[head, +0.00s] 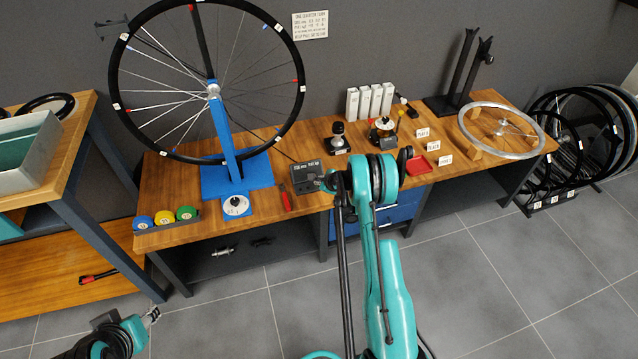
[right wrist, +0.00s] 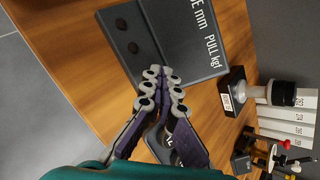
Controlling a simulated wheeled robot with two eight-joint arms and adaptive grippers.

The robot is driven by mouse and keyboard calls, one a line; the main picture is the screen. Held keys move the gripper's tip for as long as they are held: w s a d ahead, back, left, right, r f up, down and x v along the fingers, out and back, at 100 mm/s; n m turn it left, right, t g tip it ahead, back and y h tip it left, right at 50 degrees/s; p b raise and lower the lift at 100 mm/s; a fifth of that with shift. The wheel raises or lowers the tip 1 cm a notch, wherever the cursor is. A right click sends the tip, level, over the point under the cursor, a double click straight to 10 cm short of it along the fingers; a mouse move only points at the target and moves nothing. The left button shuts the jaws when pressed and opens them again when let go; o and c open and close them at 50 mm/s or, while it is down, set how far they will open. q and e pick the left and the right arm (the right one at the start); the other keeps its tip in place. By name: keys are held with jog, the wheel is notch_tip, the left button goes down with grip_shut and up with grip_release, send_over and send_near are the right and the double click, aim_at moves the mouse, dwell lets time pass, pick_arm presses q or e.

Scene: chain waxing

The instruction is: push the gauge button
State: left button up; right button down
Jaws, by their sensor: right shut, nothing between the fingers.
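The gauge (head: 307,177) is a dark box with white lettering on the wooden bench, right of the blue wheel-stand base. In the right wrist view the gauge (right wrist: 185,35) reads "mm" and "PULL kgf". My right gripper (head: 331,182) is shut and empty at the gauge's right side. In the right wrist view its fingertips (right wrist: 162,82) overlap the gauge's near edge, below the lower button; contact cannot be told. My left gripper (head: 152,315) is low at the left, away from the bench.
A spoked wheel (head: 118,62) stands on the blue stand (head: 226,130) left of the gauge. A red-handled tool (head: 286,201) lies close by. A black-based post (head: 337,143) and white boxes (head: 370,102) stand behind.

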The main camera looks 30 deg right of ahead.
jog(key=shift+f, duration=0.1)
dwell(0.5)
jog(key=shift+f, duration=0.3)
jog(key=shift+r, duration=0.25)
dwell(0.4)
jog(key=shift+r+p, duration=1.15)
jog(key=shift+r, duration=1.9)
